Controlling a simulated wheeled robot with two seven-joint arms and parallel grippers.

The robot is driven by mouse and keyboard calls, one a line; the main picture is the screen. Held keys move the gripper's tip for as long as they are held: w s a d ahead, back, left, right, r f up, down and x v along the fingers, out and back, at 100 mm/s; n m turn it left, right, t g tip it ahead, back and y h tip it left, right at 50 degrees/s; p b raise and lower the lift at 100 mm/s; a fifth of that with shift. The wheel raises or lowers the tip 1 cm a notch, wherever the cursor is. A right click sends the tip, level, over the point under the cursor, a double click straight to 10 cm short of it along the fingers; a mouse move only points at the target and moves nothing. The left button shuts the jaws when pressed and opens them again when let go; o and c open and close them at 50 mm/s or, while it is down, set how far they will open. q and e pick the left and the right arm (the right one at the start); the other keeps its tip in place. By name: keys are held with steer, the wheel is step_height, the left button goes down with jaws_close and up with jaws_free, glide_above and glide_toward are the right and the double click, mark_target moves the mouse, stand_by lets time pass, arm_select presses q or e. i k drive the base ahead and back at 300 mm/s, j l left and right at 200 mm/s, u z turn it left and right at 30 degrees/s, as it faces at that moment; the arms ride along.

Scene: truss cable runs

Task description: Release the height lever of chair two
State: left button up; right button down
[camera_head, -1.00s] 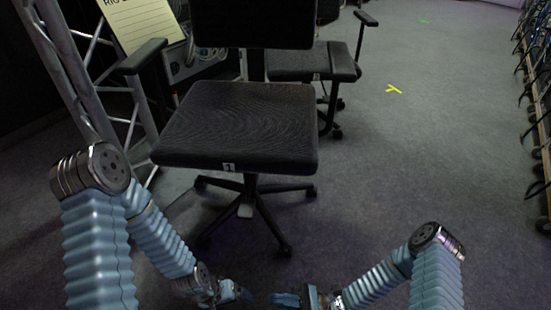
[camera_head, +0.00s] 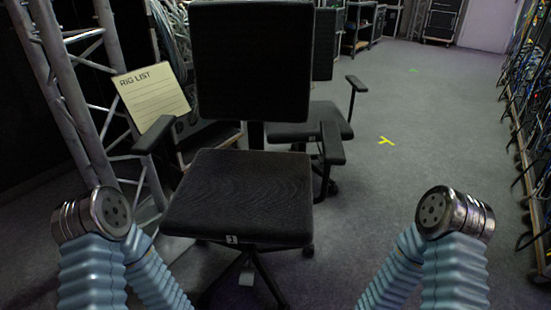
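A black office chair (camera_head: 240,190) stands close in front of me, its backrest towards the top of the head view.
A metal truss (camera_head: 75,110) with a "RIG LIST" board (camera_head: 152,97) stands at the left. A cable rack (camera_head: 530,120) lines the right side. Carpet with a yellow tape mark (camera_head: 386,141) is free between chairs and rack. Cases (camera_head: 440,22) stand at the back.

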mark_target(321, 160)
steer(key=k+l+z, duration=0.1)
steer(key=l, duration=0.25)
steer(key=k+l, duration=0.15)
steer(key=l, duration=0.15)
steer(key=i+l+z, duration=0.1)
steer(key=l, duration=0.25)
steer(key=i+l+z, duration=0.15)
steer(key=i+l, duration=1)
steer(key=i+j, duration=0.15)
steer(key=i, duration=0.25)
steer(key=i+j, duration=0.1)
steer(key=i, duration=0.3)
steer(key=z, duration=0.05)
